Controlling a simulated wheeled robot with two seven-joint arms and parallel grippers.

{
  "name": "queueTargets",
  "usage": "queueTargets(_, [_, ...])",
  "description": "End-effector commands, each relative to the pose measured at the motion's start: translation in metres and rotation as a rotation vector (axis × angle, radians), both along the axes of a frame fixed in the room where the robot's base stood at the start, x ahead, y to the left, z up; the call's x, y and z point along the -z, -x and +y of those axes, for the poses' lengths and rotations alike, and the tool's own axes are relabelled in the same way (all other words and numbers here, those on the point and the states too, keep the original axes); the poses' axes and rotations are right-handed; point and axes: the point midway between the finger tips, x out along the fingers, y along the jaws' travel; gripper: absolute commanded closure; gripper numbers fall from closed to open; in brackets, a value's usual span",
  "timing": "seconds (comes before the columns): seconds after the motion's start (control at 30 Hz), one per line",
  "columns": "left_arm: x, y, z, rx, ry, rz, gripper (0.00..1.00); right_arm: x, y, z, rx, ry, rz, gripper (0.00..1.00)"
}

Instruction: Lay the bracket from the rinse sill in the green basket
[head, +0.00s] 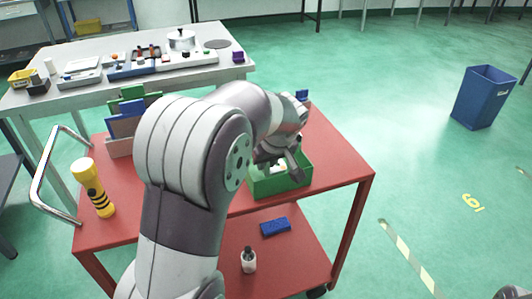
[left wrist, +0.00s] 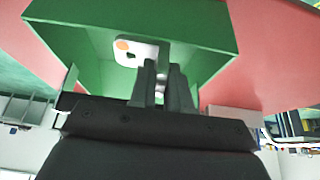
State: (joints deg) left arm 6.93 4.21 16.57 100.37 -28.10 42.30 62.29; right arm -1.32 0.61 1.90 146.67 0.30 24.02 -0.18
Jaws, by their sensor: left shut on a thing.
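The green basket (head: 279,187) stands on the red cart's top, near its front right part. My left gripper (head: 281,165) reaches down at the basket's opening, with its jaws shut on the bracket. In the left wrist view the bracket (left wrist: 133,48) is a pale metal plate with an orange round spot and a dark hole. It is between the fingers of my left gripper (left wrist: 164,72), inside the outline of the green basket (left wrist: 75,48). Whether the bracket touches the basket floor I cannot tell.
The red cart (head: 340,168) also carries a yellow flashlight (head: 93,188) and a rack with green and blue plates. A blue block (head: 275,227) and a small bottle (head: 249,260) are on its lower shelf. A grey table (head: 222,71) with equipment stands behind. A blue bin (head: 483,98) is at right.

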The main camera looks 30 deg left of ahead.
Motion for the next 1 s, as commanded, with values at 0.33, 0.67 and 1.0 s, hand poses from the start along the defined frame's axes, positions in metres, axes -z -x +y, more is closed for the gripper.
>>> queueTargets(0.33, [0.017,-0.002,0.002,0.003,0.060,0.047,1.00,0.000,0.000,0.000,0.000,0.000,0.001,1.00])
queueTargets(0.67, [0.018,-0.002,0.002,0.002,0.059,0.048,0.60,0.001,0.000,0.000,0.000,0.000,0.000,1.00])
queueTargets(1.0, [0.013,-0.002,0.001,0.003,0.058,0.046,0.58,-0.002,0.000,0.000,0.000,0.000,0.000,1.00])
